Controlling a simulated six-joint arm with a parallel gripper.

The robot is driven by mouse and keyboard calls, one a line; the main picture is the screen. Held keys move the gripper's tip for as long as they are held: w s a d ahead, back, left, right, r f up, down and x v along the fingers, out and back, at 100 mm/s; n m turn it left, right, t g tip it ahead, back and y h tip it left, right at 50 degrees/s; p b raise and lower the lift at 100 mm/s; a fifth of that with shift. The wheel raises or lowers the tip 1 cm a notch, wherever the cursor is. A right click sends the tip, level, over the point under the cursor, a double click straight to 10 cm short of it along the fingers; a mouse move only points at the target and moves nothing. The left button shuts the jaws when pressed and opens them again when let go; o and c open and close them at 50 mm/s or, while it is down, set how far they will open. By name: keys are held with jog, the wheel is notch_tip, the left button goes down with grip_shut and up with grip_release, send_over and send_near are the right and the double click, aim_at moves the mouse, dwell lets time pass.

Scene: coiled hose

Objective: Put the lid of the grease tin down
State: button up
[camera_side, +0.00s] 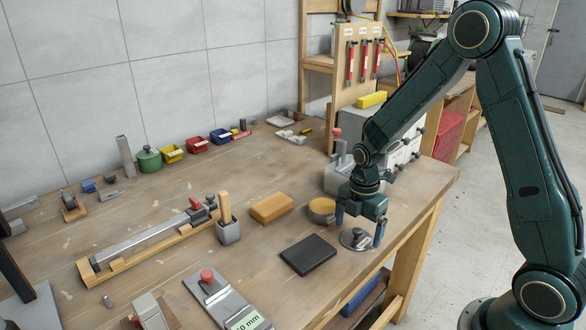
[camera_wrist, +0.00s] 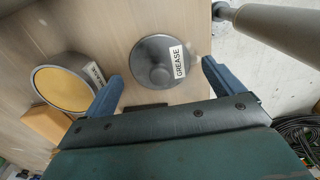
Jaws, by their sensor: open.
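The grey round lid (camera_side: 354,239) lies on the wooden bench near its right edge. In the wrist view the lid (camera_wrist: 153,62) shows a central knob and a white label reading GREASE. The tin (camera_side: 321,211) stands open beside it, to the left, with yellow grease inside; the wrist view shows the tin too (camera_wrist: 64,90). My gripper (camera_side: 359,224) is low over the lid, its blue fingers apart on either side of it. In the wrist view the fingers (camera_wrist: 160,84) are open with no visible contact on the lid or knob.
A black pad (camera_side: 308,254) lies left of the lid. A tan block (camera_side: 271,208) and a grey pot with a wooden handle (camera_side: 228,231) stand farther left. A grey machine (camera_side: 341,174) is behind the tin. The bench edge is close on the right.

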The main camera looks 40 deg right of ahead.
aim_at(358, 230)
notch_tip(358, 230, up, 11)
dwell(0.6)
jog(key=shift+r, duration=0.2)
jog(key=s+a+r+m+t, duration=0.2)
jog(key=s+r+m, duration=0.4)
jog(key=s+m, duration=0.3)
jog(key=s+a+r+m+t, duration=0.3)
jog(key=s+a+r+m, duration=0.2)
jog(key=s+m, duration=0.4)
jog(key=shift+s+r+t, duration=0.3)
jog(key=shift+s+r, duration=0.3)
jog(key=shift+r, duration=0.15)
